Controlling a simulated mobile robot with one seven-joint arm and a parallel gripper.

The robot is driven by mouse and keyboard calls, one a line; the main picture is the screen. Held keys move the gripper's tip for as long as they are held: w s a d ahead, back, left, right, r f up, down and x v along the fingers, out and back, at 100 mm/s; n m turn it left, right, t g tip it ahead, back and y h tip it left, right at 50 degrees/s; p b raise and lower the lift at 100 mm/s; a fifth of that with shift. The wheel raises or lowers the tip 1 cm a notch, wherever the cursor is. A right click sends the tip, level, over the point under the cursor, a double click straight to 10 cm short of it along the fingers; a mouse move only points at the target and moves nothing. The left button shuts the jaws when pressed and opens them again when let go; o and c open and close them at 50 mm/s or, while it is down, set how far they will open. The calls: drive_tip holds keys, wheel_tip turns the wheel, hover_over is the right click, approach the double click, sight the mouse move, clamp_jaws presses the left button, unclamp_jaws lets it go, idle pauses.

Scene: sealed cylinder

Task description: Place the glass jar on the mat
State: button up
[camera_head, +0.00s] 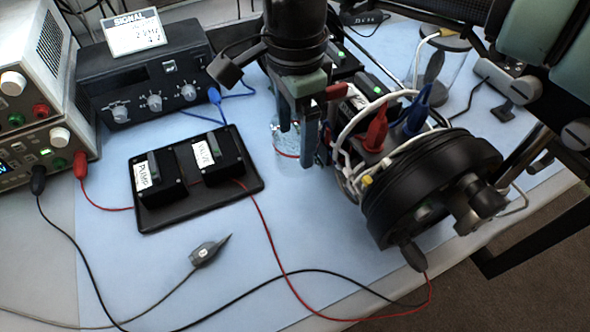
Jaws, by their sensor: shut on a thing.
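My gripper (302,128) points down near the middle of the camera_head view. Its fingers are shut on a small clear glass jar (284,153). The jar looks upright, and the fingers hide its upper right part. I cannot tell whether its bottom touches the surface below. A light blue mat (230,280) covers most of the table and lies below the jar.
A black plate (215,203) with pump and valve boxes stands left of the jar. A black wired cylinder assembly (430,185) is close on the right. A clear glass cylinder (456,75) stands behind. Loose cables and a grey probe (208,252) lie in front.

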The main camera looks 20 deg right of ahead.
sight(295, 158)
wheel_tip(295, 158, down, 6)
drive_tip(key=b, duration=0.3)
drive_tip(key=shift+r+b, duration=0.25)
drive_tip(key=shift+b, duration=0.05)
drive_tip(key=shift+r, duration=0.1)
drive_tip(key=o, duration=1.1)
drive_tip(key=shift+f, duration=0.2)
drive_tip(key=o, duration=0.3)
drive_tip(key=shift+r, duration=0.1)
